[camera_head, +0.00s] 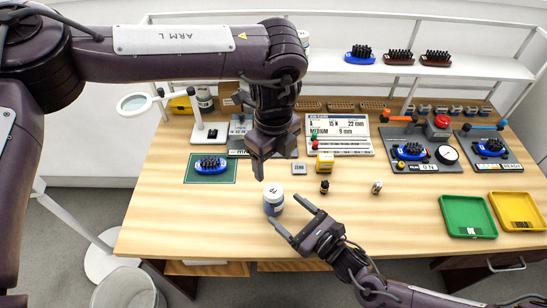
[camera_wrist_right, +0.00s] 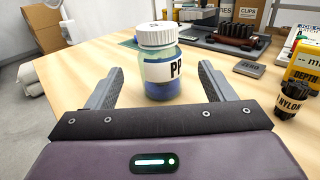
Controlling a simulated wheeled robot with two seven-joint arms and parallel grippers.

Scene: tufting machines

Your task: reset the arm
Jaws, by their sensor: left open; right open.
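My left gripper (camera_head: 274,160) hangs open and empty over the middle of the table, pointing down, behind the jar. My right gripper (camera_head: 285,208) is open low over the front of the table, reaching in from the lower right. A small white-capped jar (camera_head: 273,202) stands upright at the mouth of its fingers. In the right wrist view the jar (camera_wrist_right: 160,72), labelled PP with blue contents, shows between the two open fingers, with a gap on each side. My left arm (camera_head: 175,50) stretches across the upper left and hides part of the shelf and table back.
Green (camera_head: 468,232) and yellow (camera_head: 536,225) trays stand at right. A shelf (camera_head: 470,69) with brushes runs behind.

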